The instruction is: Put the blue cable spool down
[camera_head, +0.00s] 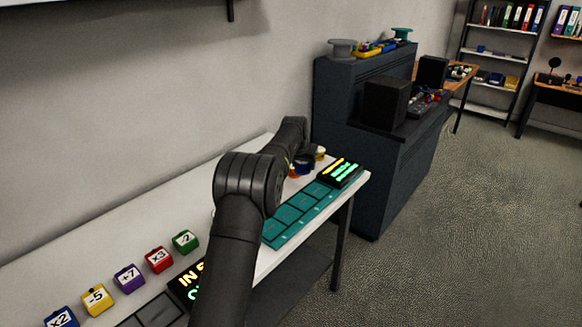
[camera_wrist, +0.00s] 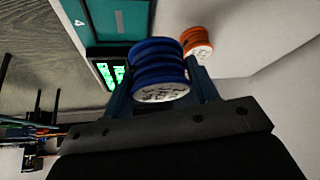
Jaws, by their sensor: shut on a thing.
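The blue cable spool (camera_wrist: 158,66) sits between the two fingers of my gripper (camera_wrist: 160,80) in the wrist view, its pale end face turned to the camera. My gripper is shut on it. In the head view the blue spool (camera_head: 303,167) shows only in part beyond my arm, near the far end of the white table (camera_head: 130,225). My arm hides most of the gripper there. I cannot tell whether the spool touches the table.
An orange spool (camera_wrist: 197,44) stands close to the blue one. A teal mat (camera_head: 290,217) with marked slots runs along the table's front edge, with a lit display (camera_head: 340,172) at its end. Several coloured tagged blocks (camera_head: 130,278) stand at the near left. A dark cabinet (camera_head: 350,110) stands beyond.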

